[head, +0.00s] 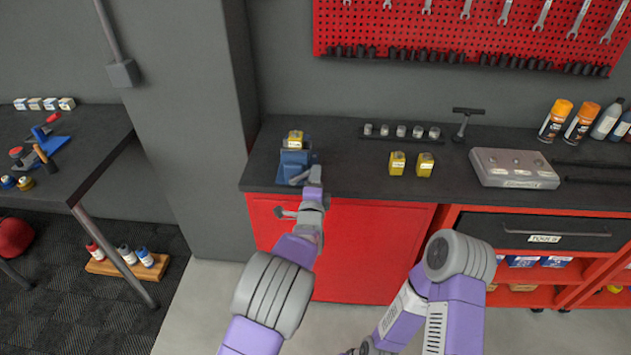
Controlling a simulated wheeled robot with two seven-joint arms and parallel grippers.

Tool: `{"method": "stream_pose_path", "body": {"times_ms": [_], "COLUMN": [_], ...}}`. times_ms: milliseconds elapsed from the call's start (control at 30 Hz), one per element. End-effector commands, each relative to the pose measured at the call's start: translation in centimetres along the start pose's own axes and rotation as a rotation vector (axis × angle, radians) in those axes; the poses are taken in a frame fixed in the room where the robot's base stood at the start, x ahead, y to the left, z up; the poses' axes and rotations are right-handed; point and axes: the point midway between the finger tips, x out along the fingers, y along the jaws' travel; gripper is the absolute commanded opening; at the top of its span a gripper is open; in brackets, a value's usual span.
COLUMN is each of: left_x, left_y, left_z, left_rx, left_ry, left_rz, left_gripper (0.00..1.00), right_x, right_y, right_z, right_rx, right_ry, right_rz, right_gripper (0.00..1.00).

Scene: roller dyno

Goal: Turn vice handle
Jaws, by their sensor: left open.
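The blue vice (292,163) stands on the dark worktop near its left front corner. A yellow box (295,139) sits at the top of the vice. My left arm reaches up from below, and my left gripper (307,179) is open at the front right of the vice. It overlaps the vice in this view, so I cannot tell whether it touches it. The vice handle is small and largely hidden around the gripper, and its angle is unclear.
Two yellow boxes (397,163) and a row of small round parts (401,131) are right of the vice. A grey block (513,168) and spray cans (555,121) stand further right. A red cabinet (370,250) is below the worktop. A grey pillar (185,120) rises at left.

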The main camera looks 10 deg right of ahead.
Motion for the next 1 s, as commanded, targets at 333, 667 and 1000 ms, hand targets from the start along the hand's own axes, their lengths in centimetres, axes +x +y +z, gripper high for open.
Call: {"method": "stream_pose_path", "body": {"times_ms": [333,667,1000], "left_x": [-3.0,-7.0,-7.6], "left_y": [-0.1,0.0,0.1], "left_z": [0.0,-0.1,0.0], "left_rx": [0.001,0.000,0.000], "left_ry": [0.001,0.001,0.000], "left_rz": [0.001,0.003,0.002], "left_gripper": [0.52,0.52,0.52], "right_x": [-0.3,-0.6,-0.6], "right_y": [-0.1,-0.2,-0.2], "right_z": [0.0,0.0,0.0], "right_rx": [0.000,0.000,0.000], "right_ry": [0.000,0.000,0.000], "right_rz": [0.000,0.000,0.000], "right_gripper": [0.43,0.43,0.43]}}
